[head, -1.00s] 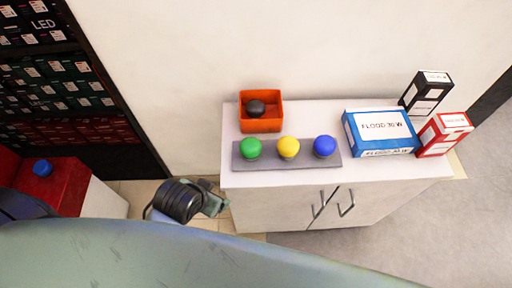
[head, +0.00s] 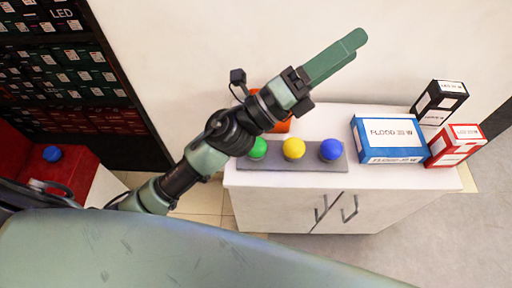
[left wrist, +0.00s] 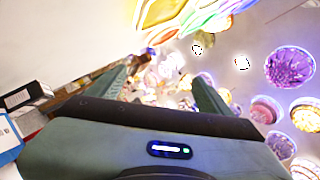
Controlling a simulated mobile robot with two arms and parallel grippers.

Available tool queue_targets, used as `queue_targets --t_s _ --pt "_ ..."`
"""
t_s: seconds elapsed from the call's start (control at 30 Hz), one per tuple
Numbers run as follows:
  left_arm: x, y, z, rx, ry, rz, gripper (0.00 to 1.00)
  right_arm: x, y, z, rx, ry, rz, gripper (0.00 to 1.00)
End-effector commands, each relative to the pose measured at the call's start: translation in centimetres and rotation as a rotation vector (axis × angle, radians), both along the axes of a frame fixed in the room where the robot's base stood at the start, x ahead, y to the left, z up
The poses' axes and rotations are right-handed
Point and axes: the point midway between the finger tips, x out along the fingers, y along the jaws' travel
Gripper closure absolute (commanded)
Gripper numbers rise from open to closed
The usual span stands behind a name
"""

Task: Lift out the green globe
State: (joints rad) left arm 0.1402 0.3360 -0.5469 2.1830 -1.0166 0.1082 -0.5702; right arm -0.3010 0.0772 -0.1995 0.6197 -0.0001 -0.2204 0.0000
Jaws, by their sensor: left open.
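The green globe (head: 258,149) sits at the left end of a grey bar (head: 300,166) on the white cabinet, partly covered by my left arm. A yellow globe (head: 293,149) and a blue globe (head: 331,150) stand beside it on the bar. My left gripper (head: 357,42) is raised above the back of the cabinet, pointing up and right, away from the globes. In the left wrist view its two fingers (left wrist: 160,80) are apart with nothing held between them. My right gripper is in neither view.
An orange bin (head: 284,126) is mostly hidden behind my left arm. A blue box (head: 390,139), a black box (head: 438,102) and a red box (head: 455,146) stand at the cabinet's right. Dark shelving (head: 65,75) is at the left.

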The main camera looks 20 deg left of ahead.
Motion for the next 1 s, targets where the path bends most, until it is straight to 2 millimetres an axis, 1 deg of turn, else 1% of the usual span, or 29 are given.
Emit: queue_targets --t_s 0.03,0.07,0.1,0.17,0.2,0.27,0.3,0.37,0.4,0.47,0.5,0.57,0.6,0.7,0.73,0.8,0.83,0.9,1.0 --pt "-1.8 -2.7 0.0 0.143 -0.159 -0.070 0.20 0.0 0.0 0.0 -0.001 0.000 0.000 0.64" --pt "-3.1 -4.3 -0.5 0.234 -0.255 -0.117 0.20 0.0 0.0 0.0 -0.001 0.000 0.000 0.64" --pt "-4.7 -6.1 -1.6 0.356 -0.379 -0.176 0.20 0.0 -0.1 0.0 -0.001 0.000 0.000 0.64" --pt "-6.8 -8.1 -4.3 0.544 -0.560 -0.269 0.20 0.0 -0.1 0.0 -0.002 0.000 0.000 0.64" --pt "-7.9 -8.9 -6.7 0.672 -0.674 -0.336 0.20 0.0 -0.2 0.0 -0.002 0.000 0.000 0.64" --pt "-8.8 -9.1 -10.6 0.868 -0.834 -0.438 0.20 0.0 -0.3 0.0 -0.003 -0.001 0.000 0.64" --pt "-9.0 -8.5 -13.4 1.002 -0.932 -0.510 0.20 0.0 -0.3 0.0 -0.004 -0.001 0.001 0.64" --pt "-8.6 -6.6 -17.5 1.204 -1.060 -0.627 0.20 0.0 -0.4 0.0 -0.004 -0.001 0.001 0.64" --pt "-8.0 -4.7 -20.0 1.338 -1.130 -0.709 0.20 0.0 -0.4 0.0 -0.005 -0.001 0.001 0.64" --pt "-6.6 -1.3 -23.0 1.530 -1.211 -0.834 0.20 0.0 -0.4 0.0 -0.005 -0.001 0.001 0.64" --pt "-5.5 1.2 -24.4 1.648 -1.243 -0.915 0.20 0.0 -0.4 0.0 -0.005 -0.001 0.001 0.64" --pt "-4.0 4.9 -25.7 1.803 -1.269 -1.031 0.20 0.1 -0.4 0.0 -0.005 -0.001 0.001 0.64" --pt "-3.1 7.2 -26.2 1.890 -1.271 -1.100 0.20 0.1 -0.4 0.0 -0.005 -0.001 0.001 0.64" --pt "-1.5 11.5 -26.4 2.045 -1.255 -1.235 0.20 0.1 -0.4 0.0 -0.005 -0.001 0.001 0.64" --pt "-1.2 12.4 -26.3 2.077 -1.247 -1.262 0.20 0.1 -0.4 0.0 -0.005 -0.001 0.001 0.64" --pt "-0.8 13.8 -26.3 2.122 -1.232 -1.307 0.20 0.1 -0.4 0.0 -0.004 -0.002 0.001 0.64" --pt "-0.7 14.1 -26.4 2.131 -1.229 -1.319 0.20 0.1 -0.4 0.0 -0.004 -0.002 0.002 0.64" --pt "-0.7 14.5 -26.9 2.141 -1.222 -1.332 0.20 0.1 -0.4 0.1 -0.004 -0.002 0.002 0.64" --pt "-0.8 14.4 -28.1 2.138 -1.222 -1.331 0.20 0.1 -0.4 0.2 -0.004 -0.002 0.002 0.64"
